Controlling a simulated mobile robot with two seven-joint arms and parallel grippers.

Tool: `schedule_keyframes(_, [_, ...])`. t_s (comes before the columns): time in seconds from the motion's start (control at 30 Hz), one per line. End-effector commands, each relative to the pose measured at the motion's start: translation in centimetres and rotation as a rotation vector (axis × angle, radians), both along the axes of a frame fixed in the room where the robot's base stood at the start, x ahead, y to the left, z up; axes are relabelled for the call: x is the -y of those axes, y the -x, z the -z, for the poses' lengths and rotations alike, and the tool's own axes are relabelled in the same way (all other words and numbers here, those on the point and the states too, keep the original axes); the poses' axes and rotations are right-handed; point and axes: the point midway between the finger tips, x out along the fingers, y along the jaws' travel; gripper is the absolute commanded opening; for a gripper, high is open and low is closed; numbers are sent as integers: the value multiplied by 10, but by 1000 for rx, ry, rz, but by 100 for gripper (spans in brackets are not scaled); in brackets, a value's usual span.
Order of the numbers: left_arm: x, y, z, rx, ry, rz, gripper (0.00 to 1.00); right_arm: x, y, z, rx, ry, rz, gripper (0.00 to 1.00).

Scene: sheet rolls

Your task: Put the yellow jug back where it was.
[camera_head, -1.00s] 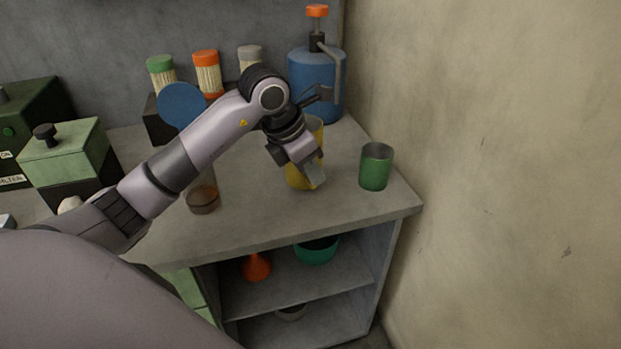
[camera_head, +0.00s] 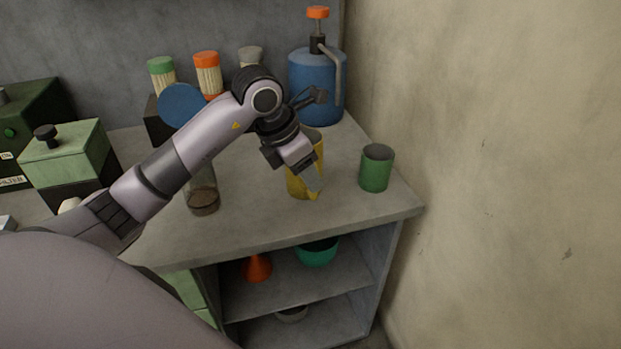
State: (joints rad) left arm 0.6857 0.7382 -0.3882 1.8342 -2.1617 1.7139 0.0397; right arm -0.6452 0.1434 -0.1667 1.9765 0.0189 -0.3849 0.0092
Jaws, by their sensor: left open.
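The yellow jug (camera_head: 295,188) is upright and appears to stand on the grey counter, partly covered by my gripper. My left gripper (camera_head: 309,178) is open at the jug, pointing down, with a grey finger in front of the jug's near side. The far finger is hidden, and I cannot tell whether the fingers touch the jug. My right gripper is not in view.
A green cup (camera_head: 376,168) stands right of the jug, near the wall. A glass jar with a blue lid (camera_head: 181,105) stands left, partly behind my arm. A blue pump canister (camera_head: 312,90) stands behind. Counter (camera_head: 255,222) in front is bare.

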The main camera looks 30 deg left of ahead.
Motion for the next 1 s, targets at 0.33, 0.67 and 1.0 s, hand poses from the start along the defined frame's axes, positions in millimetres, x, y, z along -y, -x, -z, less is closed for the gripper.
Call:
schedule_keyframes(0.33, [-13,25,-67,5,-2,-1,44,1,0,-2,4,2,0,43])
schedule_keyframes(0.67, [21,37,-63,-29,145,85,44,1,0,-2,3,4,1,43])
schedule_keyframes(1.0, [177,86,-45,-213,1193,152,44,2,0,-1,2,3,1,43])
